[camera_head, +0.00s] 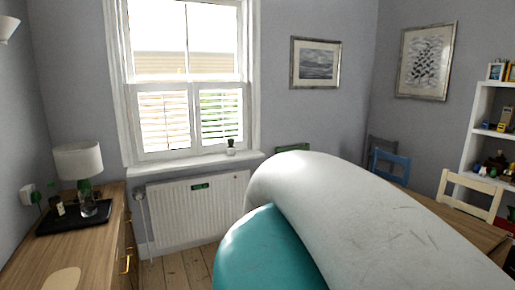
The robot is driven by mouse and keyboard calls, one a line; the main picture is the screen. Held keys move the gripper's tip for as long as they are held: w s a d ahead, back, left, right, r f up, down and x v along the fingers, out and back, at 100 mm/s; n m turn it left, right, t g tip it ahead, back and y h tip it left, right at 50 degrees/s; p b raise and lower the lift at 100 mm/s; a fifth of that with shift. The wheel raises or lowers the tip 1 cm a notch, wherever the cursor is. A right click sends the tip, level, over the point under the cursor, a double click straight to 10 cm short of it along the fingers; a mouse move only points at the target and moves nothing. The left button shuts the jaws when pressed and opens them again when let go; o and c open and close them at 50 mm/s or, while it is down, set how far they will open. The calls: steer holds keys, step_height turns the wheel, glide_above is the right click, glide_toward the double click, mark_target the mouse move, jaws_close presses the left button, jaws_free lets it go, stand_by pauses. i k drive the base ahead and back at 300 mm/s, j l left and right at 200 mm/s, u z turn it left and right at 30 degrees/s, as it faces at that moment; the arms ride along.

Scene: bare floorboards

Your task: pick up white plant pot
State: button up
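A small white plant pot (231,151) with a little green plant stands on the window sill, near its right end. It is small in the picture and looks upright. My own arm, a white link with a teal cap, fills the lower middle and right of the head view. My gripper is not in this view, so I cannot see whether it holds anything. Nothing covers the pot.
A white radiator (198,208) is under the sill. A wooden sideboard (98,205) at left bears a lamp (79,162) on a dark tray (73,217). At right are a blue chair (390,164), a cream chair (468,190) and white shelves (481,125). Some floorboards (178,270) show bare.

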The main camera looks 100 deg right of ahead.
mark_target(231, 149)
steer(key=z, duration=2.8)
steer(key=i+j+z, duration=0.15)
steer(key=i, duration=0.15)
steer(key=i+j+z, duration=0.1)
steer(key=i, duration=0.25)
